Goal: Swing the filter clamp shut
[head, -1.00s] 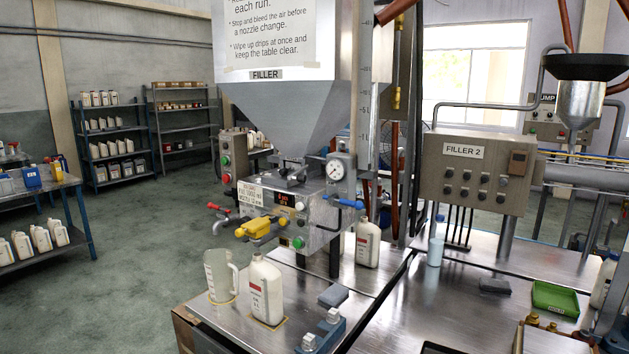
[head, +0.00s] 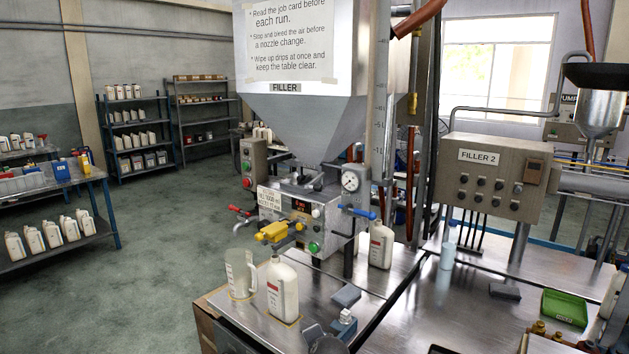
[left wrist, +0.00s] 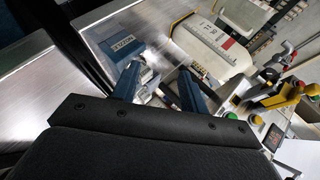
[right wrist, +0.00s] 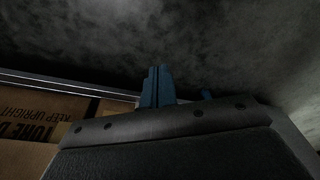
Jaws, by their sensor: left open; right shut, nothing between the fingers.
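The filler's metal fittings (head: 300,181) sit between the hopper and the valve block; at this size I cannot make out the filter clamp or its state. The yellow valve handle (head: 279,230) is on the block's front and shows in the left wrist view (left wrist: 291,90). My left gripper (left wrist: 158,70) is open with nothing between its fingers, above the table by the blue nozzle holder (left wrist: 122,45). In the head view, dark parts of my left arm hide part of that holder. My right gripper (right wrist: 157,72) is shut and empty, low beside a cardboard box, outside the head view.
A white bottle (head: 283,291) and a clear jug (head: 238,275) stand at the table's front left. Another bottle (head: 381,246) stands behind. A cardboard box (right wrist: 40,135) is beside my right gripper. The FILLER 2 panel (head: 495,180) stands right.

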